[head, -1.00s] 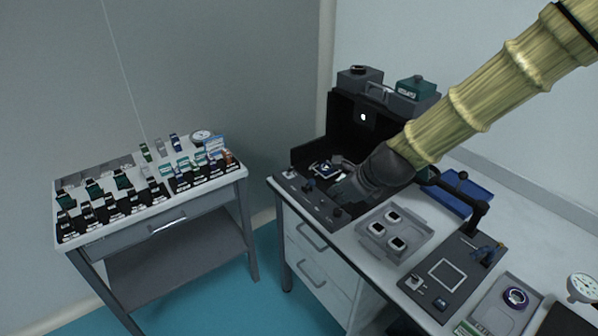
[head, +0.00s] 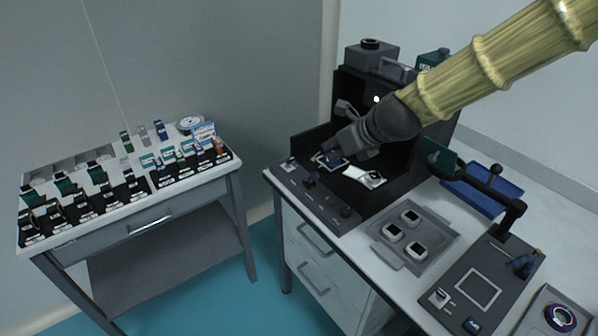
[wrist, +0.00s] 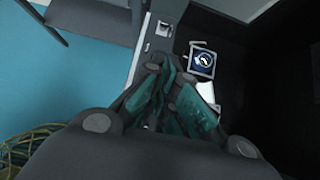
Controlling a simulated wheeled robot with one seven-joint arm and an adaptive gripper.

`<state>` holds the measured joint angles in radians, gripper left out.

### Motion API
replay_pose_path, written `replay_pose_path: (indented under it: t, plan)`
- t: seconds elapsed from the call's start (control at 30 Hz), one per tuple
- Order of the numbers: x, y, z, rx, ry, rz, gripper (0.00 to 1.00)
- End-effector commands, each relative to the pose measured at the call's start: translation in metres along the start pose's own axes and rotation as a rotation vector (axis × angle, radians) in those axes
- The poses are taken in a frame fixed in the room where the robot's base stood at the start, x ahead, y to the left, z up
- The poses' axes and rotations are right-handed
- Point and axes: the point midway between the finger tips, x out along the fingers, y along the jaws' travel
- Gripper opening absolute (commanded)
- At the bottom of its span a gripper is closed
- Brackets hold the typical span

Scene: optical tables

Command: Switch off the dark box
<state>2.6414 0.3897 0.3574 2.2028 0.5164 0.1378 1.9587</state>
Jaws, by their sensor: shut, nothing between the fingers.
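The dark box (head: 398,157) is a black open-fronted case on the white table, with a bright white spot on its back wall. A long dark control panel (head: 327,205) with small knobs runs along its front. A small light switch (head: 291,163) sits at the panel's left end and also shows in the wrist view (wrist: 164,29). My gripper (head: 328,149) is shut and empty, over the left part of the box's floor, behind the panel. In the wrist view its teal fingers (wrist: 166,80) point toward the switch, apart from it. They hide part of the panel.
Inside the box lie a framed dial (wrist: 202,61) and a white card (head: 352,174). A grey tray (head: 440,243) with watches and a dark fixture with an arm (head: 508,215) stand right. A watch display table (head: 190,185) stands left, across a floor gap.

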Motion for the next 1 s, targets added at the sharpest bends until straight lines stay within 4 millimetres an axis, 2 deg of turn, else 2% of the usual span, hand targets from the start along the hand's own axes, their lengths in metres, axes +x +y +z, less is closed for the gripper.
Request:
replay_pose_path:
  t: [0.57, 0.77, 1.0]
  plan:
    - [0.006, -0.001, -0.005, 0.001, 0.001, -0.001, 0.0]
    - [0.023, 0.0, -0.005, 0.0, 0.002, 0.001, 0.0]
    - [0.053, 0.001, -0.004, 0.0, 0.002, 0.002, 0.0]
